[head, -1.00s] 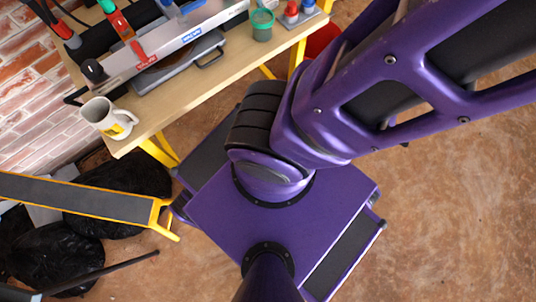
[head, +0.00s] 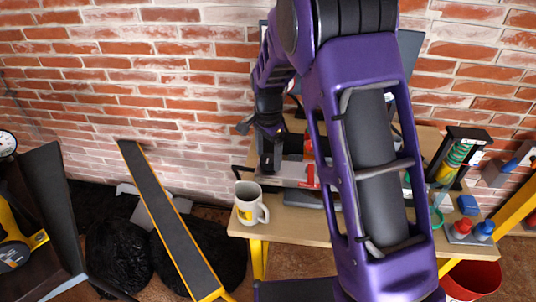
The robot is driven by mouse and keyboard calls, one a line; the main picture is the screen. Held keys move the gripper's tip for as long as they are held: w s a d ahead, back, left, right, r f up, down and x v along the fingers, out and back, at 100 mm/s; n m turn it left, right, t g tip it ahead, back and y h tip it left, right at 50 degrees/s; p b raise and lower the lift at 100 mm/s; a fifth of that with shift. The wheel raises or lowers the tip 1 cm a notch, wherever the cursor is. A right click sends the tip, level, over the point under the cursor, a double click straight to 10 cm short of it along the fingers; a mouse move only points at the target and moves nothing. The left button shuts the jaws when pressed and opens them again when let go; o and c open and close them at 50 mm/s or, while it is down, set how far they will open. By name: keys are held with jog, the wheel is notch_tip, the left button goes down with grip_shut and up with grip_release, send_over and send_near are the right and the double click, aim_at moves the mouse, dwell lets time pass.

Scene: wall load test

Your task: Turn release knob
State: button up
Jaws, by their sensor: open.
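My gripper (head: 262,128) is open, dark and small at the end of my purple arm, in front of the brick wall and above the back left of the workbench. Below it is a grey metal bar tool (head: 293,183) with a red part (head: 312,176), lying on the workbench. A black round-topped part (head: 267,163) stands at the tool's left end, just under my gripper; I cannot tell whether it is the release knob or whether the gripper touches it. My arm hides the tool's right part.
A white and yellow mug (head: 248,205) stands at the left of the wooden workbench (head: 290,225). Red and blue caps (head: 472,230) are at its right, above a red bucket (head: 472,278). A yellow-edged ramp (head: 170,220) and black bags (head: 118,255) are left. A gauge (head: 7,143) is far left.

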jog(key=shift+c, duration=0.3)
jog(key=c, duration=1.3)
jog(key=shift+n, duration=0.4)
jog(key=n, duration=0.3)
jog(key=shift+n, duration=0.4)
jog(key=n, duration=0.4)
jog(key=shift+p, duration=0.4)
jog(key=n, duration=0.5)
jog(key=n+p, duration=0.1)
jog(key=n, duration=0.3)
jog(key=shift+n, duration=0.3)
